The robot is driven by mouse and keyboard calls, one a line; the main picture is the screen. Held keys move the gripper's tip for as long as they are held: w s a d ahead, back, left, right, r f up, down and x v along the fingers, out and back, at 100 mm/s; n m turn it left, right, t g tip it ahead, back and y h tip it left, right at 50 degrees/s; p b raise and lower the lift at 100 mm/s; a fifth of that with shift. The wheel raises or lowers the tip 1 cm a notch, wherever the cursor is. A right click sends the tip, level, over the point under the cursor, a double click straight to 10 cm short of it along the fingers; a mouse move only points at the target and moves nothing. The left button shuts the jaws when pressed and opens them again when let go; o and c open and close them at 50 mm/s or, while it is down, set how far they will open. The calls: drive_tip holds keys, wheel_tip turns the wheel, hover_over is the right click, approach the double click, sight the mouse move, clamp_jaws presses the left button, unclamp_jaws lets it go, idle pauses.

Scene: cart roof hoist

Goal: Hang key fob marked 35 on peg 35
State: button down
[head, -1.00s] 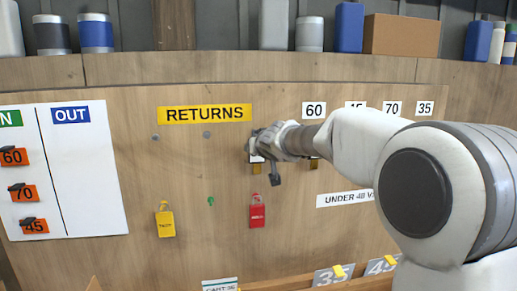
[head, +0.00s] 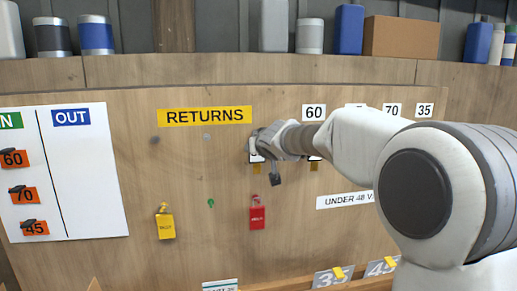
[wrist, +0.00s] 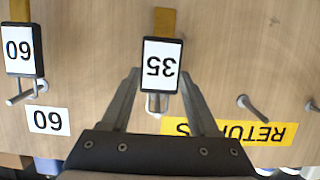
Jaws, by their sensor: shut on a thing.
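The key fob marked 35 (wrist: 162,66) is a black-edged white tag with a brass-coloured strip. In the wrist view it appears upside down between the fingers of my gripper (wrist: 161,78). A silver peg (wrist: 154,104) shows beside its ring end; I cannot tell whether the ring is around it. In the head view my gripper (head: 262,143) is close to the board, right of the RETURNS sign, and partly hides the fob (head: 256,157). The 35 label (head: 425,109) is at the right end of the number row; the peg below it is hidden behind my arm.
The fob marked 60 (wrist: 19,52) hangs on a neighbouring peg. Two bare pegs (wrist: 255,108) show near the RETURNS sign (head: 205,115). A yellow padlock tag (head: 165,225) and red padlock tag (head: 257,216) hang lower. A shelf of containers (head: 349,28) runs above the board.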

drive_tip(key=v, duration=0.5)
drive_tip(key=shift+f, duration=0.25)
idle(0.6)
drive_tip(key=shift+s, duration=0.15)
drive_tip(key=shift+s+d, duration=0.25)
drive_tip(key=shift+s, duration=0.9)
drive_tip(key=shift+s+d, duration=0.25)
drive_tip(key=shift+s, duration=0.95)
